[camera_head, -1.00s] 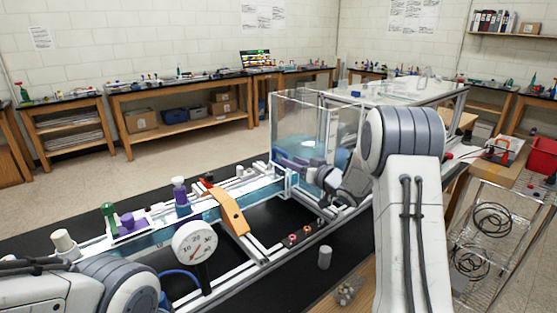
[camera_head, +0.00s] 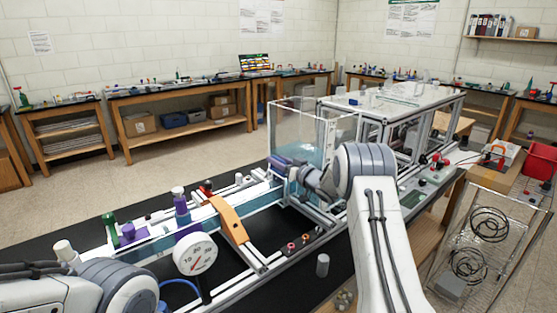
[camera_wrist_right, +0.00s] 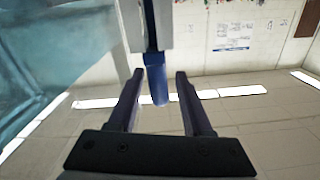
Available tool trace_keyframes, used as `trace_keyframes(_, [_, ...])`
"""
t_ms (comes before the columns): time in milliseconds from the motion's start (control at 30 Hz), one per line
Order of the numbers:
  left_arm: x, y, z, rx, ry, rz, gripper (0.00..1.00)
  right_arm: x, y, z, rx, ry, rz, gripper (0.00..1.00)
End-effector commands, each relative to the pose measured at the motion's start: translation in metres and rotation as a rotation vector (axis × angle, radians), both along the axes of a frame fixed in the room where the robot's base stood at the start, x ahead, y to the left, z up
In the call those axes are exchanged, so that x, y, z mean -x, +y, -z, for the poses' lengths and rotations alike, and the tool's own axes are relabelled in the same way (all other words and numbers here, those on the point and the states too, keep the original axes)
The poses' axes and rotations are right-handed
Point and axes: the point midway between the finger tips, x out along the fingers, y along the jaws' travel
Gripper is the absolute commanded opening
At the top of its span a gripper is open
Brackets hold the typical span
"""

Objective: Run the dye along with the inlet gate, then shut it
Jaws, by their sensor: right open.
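A clear inlet tank (camera_head: 290,125) holding blue water stands at the head of a long clear channel (camera_head: 262,190). My right gripper (camera_head: 283,163) is at the tank's near lower left side. In the right wrist view my right gripper (camera_wrist_right: 160,100) is open, its fingers on either side of a dark blue handle (camera_wrist_right: 157,84) hanging from a grey post. This may be the inlet gate's handle; whether the fingers touch it is unclear. A purple bottle with a pale cap (camera_head: 182,207), possibly the dye, stands upright on the channel. My left gripper is out of view.
A round dial gauge (camera_head: 195,254) and an orange curved bracket (camera_head: 229,218) are along the channel's near side. A green-topped part (camera_head: 109,226) stands farther left. A grey cylinder (camera_head: 322,265) stands on the black bench in front. A wire rack is at right.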

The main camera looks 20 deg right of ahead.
Motion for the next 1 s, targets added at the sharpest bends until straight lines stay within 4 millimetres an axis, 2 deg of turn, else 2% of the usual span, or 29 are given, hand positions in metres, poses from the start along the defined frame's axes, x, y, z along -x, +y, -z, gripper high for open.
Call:
trace_keyframes(200, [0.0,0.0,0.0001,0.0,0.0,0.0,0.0,-0.0004,0.0003,0.0004,0.0,0.0,0.0,0.5])
trace_keyframes(233, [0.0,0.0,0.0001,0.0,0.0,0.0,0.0,-0.0004,0.0002,0.0004,0.0,0.0,0.0,0.46])
trace_keyframes(333, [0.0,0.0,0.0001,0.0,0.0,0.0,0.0,-0.0004,0.0002,0.0003,0.0,0.0,0.0,0.08])
trace_keyframes(367, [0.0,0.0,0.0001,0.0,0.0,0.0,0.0,-0.0003,0.0003,0.0003,0.0,0.0,0.0,0.0])
trace_keyframes(1000, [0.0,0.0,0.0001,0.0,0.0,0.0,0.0,0.0,0.0012,0.0003,0.0,0.0,-0.003,0.0])
